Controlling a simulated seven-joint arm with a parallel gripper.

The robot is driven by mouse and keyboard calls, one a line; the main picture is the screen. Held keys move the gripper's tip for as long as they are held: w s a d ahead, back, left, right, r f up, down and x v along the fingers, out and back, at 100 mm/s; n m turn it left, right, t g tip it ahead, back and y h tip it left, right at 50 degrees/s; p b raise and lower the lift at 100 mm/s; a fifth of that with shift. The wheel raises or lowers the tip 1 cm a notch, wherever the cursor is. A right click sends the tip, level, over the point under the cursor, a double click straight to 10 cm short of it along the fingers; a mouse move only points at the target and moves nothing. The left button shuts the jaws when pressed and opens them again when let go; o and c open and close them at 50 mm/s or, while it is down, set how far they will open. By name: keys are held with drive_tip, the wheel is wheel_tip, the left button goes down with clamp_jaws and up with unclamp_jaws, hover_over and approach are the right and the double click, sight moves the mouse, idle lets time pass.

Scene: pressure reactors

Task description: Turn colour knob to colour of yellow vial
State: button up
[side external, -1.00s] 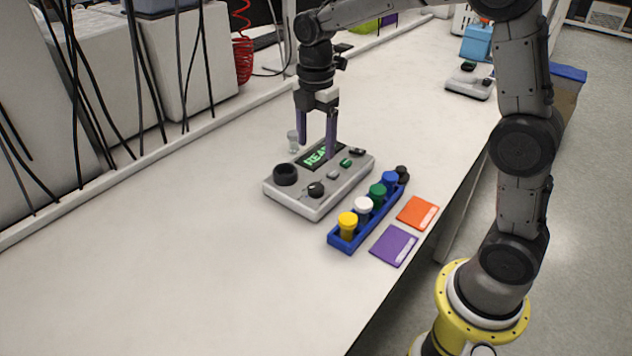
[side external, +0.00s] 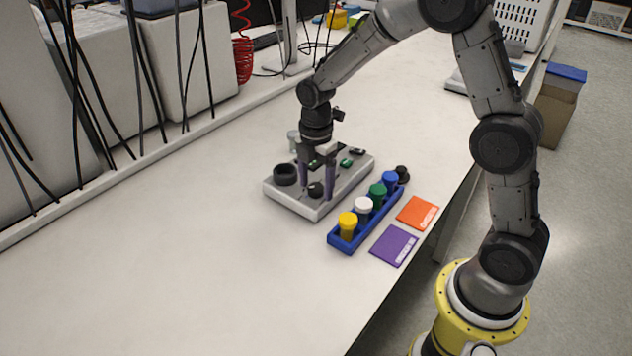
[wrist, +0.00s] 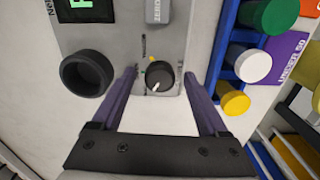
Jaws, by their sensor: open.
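The grey device (side external: 343,187) sits on the bench with a small dark knob (side external: 315,190) at its front corner. In the wrist view the knob (wrist: 161,77) has a white pointer line slanting to the lower left, and a small yellow mark sits just above it. My gripper (wrist: 159,76) is open, with one purple finger on each side of the knob and visible gaps between. In the side view my gripper (side external: 317,193) is low over the device, partly hiding its display. The yellow vial (side external: 347,226) stands at the near end of the blue rack (side external: 340,245).
White, green and blue vials stand in the rack beside the device. A larger dark round part (side external: 285,174) is left of the knob. A purple card (side external: 393,245) and an orange card (side external: 417,213) lie right of the rack. The bench's left and front are clear.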

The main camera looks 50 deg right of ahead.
clamp_jaws()
drive_tip(key=shift+m, duration=0.3)
drive_tip(key=m, duration=0.5)
drive_tip(key=shift+r, duration=0.1)
drive_tip(key=m, duration=0.6)
drive_tip(key=shift+m, duration=0.3)
drive_tip(key=m, duration=1.1)
drive_tip(key=shift+m, duration=0.3)
